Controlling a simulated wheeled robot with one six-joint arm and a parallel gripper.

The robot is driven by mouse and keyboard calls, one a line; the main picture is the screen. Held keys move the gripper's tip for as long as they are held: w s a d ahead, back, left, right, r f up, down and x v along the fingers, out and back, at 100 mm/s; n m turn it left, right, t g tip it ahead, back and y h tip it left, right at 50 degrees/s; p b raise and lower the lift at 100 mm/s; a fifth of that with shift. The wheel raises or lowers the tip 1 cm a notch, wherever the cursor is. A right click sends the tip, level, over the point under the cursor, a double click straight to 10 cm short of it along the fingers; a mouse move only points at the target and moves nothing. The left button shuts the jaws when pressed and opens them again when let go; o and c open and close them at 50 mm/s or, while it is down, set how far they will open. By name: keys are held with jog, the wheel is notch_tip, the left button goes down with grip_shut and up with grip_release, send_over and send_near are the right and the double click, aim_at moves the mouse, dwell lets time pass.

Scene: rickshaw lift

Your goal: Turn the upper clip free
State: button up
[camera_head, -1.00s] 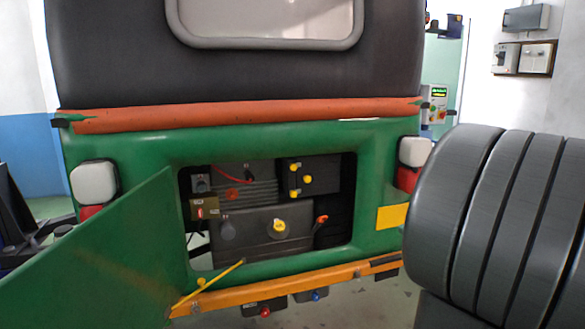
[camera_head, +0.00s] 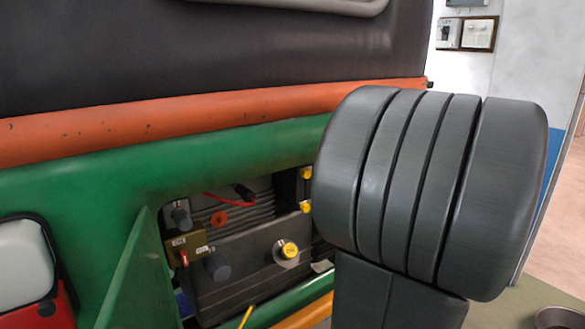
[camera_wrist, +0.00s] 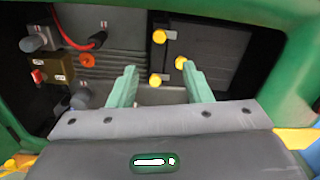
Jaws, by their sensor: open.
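In the wrist view, a dark box (camera_wrist: 213,55) at the upper right of the open compartment carries several yellow clips. The upper clip (camera_wrist: 159,36) is on its left edge, with a lower clip (camera_wrist: 155,80) below it and a yellow knob (camera_wrist: 181,62) to the right. The upper clip also shows in the head view (camera_head: 306,173), beside my arm, which covers most of the box. My gripper (camera_wrist: 159,70) is open and empty, its pale green fingers pointing into the compartment. The upper clip appears beyond and between the fingertips, apart from them.
The compartment holds a dark tank with a yellow cap (camera_head: 289,250), a brown block (camera_head: 187,245) and a red cable (camera_head: 222,198). The green door (camera_head: 140,275) stands open at the left. The green body frames the opening closely.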

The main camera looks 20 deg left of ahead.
jog(key=p+x, duration=0.3)
jog(key=x, duration=1.1)
grip_shut()
